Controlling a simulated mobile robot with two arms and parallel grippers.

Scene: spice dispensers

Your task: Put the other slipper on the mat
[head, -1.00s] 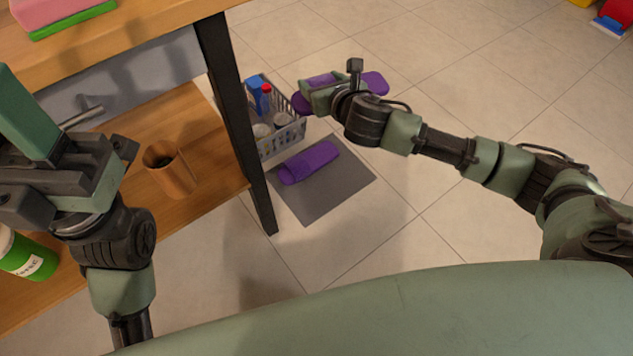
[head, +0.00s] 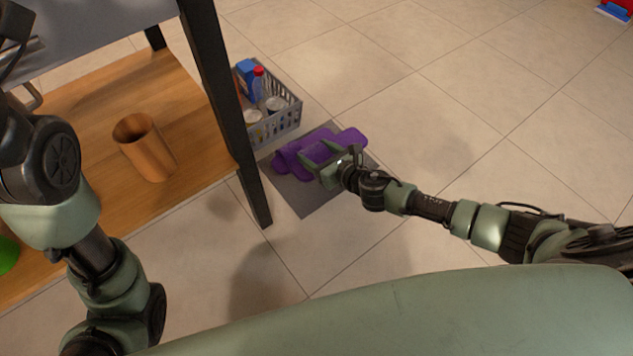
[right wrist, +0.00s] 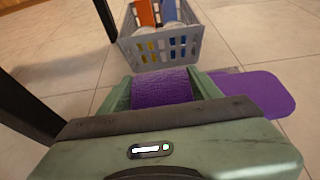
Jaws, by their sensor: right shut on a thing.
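A grey mat (head: 308,203) lies on the tiled floor beside the shelf leg. My right gripper (head: 326,158) is over the mat and shut on a purple slipper (head: 350,139). The held slipper also shows between the fingers in the right wrist view (right wrist: 160,88), with its end sticking out to the right. The other purple slipper (head: 283,163) is mostly hidden behind the held one and my gripper. I cannot tell whether the held slipper touches the mat or the other slipper. My left arm is at the left edge; its gripper is mostly cut off.
A grey basket (head: 286,122) with bottles and cans stands right behind the mat; it also shows in the right wrist view (right wrist: 160,50). A wooden shelf with a dark leg (head: 225,110) is left of the mat, bearing a brown cup (head: 147,150).

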